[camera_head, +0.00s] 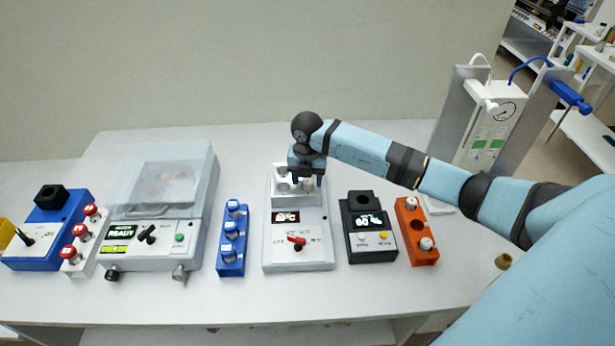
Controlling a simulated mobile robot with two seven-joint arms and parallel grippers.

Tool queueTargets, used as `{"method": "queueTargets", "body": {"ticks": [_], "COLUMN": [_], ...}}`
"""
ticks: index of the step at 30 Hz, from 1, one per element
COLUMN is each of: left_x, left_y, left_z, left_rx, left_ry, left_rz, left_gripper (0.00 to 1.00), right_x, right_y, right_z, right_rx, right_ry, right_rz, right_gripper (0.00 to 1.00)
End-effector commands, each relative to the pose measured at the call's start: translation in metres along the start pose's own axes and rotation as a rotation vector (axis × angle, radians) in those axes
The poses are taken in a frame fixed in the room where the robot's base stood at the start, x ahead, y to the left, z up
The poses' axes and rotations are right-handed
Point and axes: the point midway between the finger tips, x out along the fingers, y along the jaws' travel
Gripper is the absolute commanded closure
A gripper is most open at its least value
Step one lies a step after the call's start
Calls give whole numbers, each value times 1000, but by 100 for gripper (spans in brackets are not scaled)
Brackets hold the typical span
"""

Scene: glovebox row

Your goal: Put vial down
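My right gripper (307,180) points down over the well block (284,199) at the back of the white heater (299,257) in the middle of the table. Its dark fingers are at the block's wells. A small pale shape shows between or just behind the fingers; it may be a vial, but it is too small and covered to be sure. I cannot tell whether the fingers are closed on it. My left gripper is not in view.
The orange rack (411,217) with white-capped vials and a black device (366,245) stand right of the heater. The clear-lidded machine (160,190), a white rack (77,269) with red-capped vials and a blue device (45,235) stand left. The table's front strip is clear.

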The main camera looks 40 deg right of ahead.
Motion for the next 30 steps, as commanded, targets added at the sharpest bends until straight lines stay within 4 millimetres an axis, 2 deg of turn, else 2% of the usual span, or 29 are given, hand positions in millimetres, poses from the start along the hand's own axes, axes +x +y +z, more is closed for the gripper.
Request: {"method": "queueTargets", "body": {"ticks": [5,10,22,27,30], "left_x": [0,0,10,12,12], "left_y": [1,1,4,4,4], "left_z": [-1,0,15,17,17], "left_rx": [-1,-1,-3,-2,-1], "left_ry": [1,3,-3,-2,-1], "left_rz": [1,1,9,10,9], "left_gripper": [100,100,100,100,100], "right_x": [-1,-12,-94,-116,-122], "right_y": [0,0,1,0,0], "right_z": [0,1,1,0,0], "right_rx": [0,0,-1,0,0], "right_ry": [0,-3,-4,-2,-1], "right_rz": [0,2,3,1,0], "right_gripper": [46,46,46,46,46]}}
